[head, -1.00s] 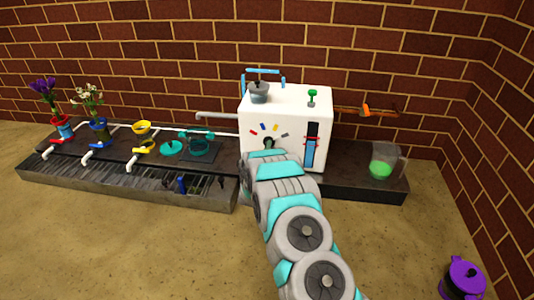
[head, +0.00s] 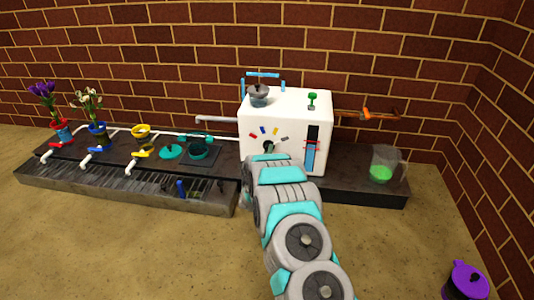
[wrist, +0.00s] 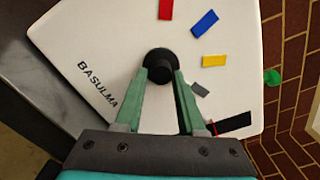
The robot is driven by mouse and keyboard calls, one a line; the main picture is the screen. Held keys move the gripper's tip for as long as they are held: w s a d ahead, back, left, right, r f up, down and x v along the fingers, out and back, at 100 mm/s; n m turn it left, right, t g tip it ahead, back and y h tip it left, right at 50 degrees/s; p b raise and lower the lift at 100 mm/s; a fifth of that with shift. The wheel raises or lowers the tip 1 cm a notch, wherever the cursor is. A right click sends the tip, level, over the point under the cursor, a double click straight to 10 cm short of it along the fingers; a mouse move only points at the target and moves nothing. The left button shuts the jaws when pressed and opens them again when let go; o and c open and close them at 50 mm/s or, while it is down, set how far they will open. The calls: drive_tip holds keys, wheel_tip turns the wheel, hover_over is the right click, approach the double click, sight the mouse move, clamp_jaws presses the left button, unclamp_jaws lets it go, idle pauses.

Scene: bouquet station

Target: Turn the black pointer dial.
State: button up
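The black pointer dial (wrist: 160,58) is a round knob on the front of the white machine (wrist: 110,40), seen near the middle of the wrist view. In the head view the dial (head: 268,146) shows just above the end of my arm. My gripper (wrist: 162,77) has one green finger on each side of the dial's near end. The dial fills the space between the fingertips, with no visible gap, so they look shut on it. Red, blue, yellow and grey marks (wrist: 205,22) form an arc around the dial. The fingers partly hide the dial's lower side.
A blue level gauge (head: 311,150) is right of the dial. A glass jug with green contents (head: 383,168) stands on the right of the dark counter. Flower pots, cups and a slatted tray (head: 120,190) are left. A purple pot (head: 466,282) is at lower right.

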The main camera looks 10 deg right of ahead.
drive_tip(key=o, duration=0.3)
drive_tip(key=shift+r, duration=0.1)
drive_tip(key=shift+o, duration=0.2)
drive_tip(key=shift+a, duration=0.1)
drive_tip(key=v, duration=0.7)
drive_tip(key=shift+s+p, duration=0.35)
drive_tip(key=shift+p, duration=0.05)
